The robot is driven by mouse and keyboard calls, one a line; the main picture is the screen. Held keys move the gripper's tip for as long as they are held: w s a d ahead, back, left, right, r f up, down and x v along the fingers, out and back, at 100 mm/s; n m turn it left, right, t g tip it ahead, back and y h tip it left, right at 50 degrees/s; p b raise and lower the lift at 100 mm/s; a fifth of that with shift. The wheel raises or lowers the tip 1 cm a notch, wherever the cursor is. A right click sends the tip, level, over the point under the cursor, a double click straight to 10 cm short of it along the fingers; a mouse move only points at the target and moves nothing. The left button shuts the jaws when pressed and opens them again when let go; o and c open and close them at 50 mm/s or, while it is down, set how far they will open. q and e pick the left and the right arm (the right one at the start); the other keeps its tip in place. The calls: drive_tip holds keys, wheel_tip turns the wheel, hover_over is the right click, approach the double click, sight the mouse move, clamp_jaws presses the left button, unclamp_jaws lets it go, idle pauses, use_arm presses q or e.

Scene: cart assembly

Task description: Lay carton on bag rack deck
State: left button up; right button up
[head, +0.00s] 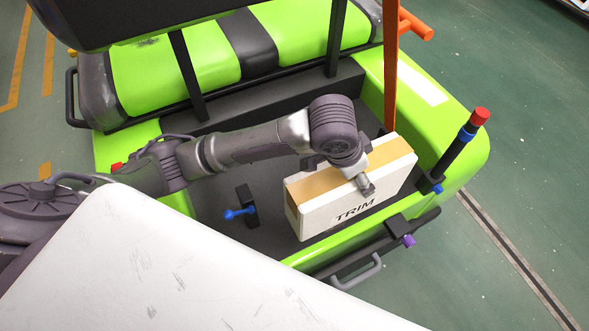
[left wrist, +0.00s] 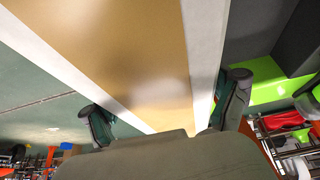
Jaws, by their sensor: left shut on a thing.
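The carton (head: 350,190) is a white box marked TRIM with a tan tape band along its top. In the head view it stands on edge over the dark bag rack deck (head: 285,235), near the cart's outer edge. Whether its underside touches the deck is hard to tell. My left gripper (head: 363,178) is at the carton's upper side, shut on it. In the left wrist view the carton's taped face (left wrist: 140,50) fills the upper middle, with a finger on each side. My right gripper is not in view.
A lime-green cart body with a green and black seat (head: 180,60) lies behind. A blue-knobbed latch (head: 238,213) is on the deck left of the carton.

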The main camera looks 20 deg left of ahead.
use_arm(q)
drive_tip(key=w+a+f+p, duration=0.1)
drive_tip(key=w+a+f, duration=0.5)
drive_tip(key=a+f, duration=0.2)
drive_tip(key=shift+w+a+f, duration=0.15)
drive_tip(key=shift+a+f, duration=0.1)
drive_tip(key=shift+f, duration=1.1)
drive_tip(key=o, duration=1.6)
drive_tip(key=shift+f, duration=0.2)
drive_tip(key=shift+r, duration=0.15)
drive_tip(key=v, duration=1.2)
